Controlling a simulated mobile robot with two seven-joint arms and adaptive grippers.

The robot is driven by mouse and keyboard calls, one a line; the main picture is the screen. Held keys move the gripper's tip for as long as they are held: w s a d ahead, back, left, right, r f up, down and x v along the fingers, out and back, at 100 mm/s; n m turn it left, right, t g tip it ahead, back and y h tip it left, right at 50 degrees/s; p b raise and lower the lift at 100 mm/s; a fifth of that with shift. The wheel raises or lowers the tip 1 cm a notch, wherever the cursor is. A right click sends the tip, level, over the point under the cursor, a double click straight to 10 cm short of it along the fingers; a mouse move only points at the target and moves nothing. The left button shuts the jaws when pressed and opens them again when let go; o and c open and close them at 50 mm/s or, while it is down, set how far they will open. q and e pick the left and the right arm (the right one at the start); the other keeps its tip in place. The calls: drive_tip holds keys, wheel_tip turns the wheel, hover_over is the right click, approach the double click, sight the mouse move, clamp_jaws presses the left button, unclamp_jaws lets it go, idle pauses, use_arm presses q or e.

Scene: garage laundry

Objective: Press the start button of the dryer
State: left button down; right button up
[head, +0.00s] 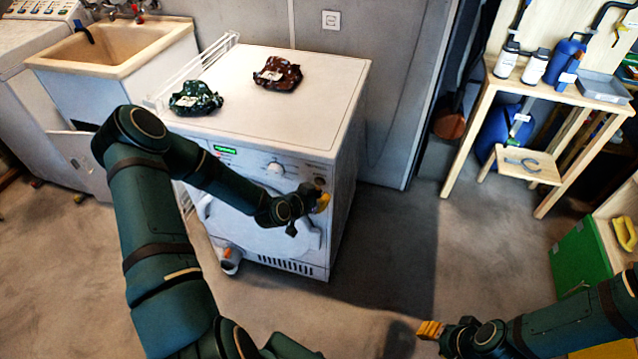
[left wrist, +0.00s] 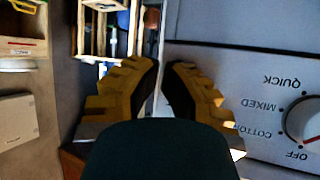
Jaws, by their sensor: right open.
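The white dryer (head: 335,108) stands in the middle of the head view, with a lit green display (head: 224,149) and a round dial (head: 275,168) on its front panel. My left gripper (head: 323,203) is in front of the panel's right end, right of the dial. In the left wrist view my left gripper (left wrist: 161,66) has its yellow fingers nearly together, with nothing between them. The dial (left wrist: 308,120) shows at the right there, with printed programme words. My right gripper (head: 430,330) is low at the right, away from the dryer.
A sink (head: 110,45) stands to the left. A wooden shelf (head: 490,100) with bottles is at the right. The floor right of the dryer is clear.

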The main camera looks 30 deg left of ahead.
use_arm(q)
drive_tip(key=s, duration=0.2)
drive_tip(key=s+d, duration=0.1)
drive_tip(key=s, duration=0.2)
drive_tip(key=shift+d, duration=0.1)
idle(0.3)
idle(0.7)
drive_tip(key=s+d+f+n+g, duration=0.2)
drive_tip(key=s+d+g, duration=0.3)
drive_tip(key=d, duration=0.5)
drive_tip(key=s+d+f+n+g+h, duration=0.1)
drive_tip(key=s+d+g, duration=0.4)
drive_tip(key=s+d, duration=0.5)
drive_tip(key=shift+f+n, duration=0.4)
drive_tip(key=shift+n, duration=0.2)
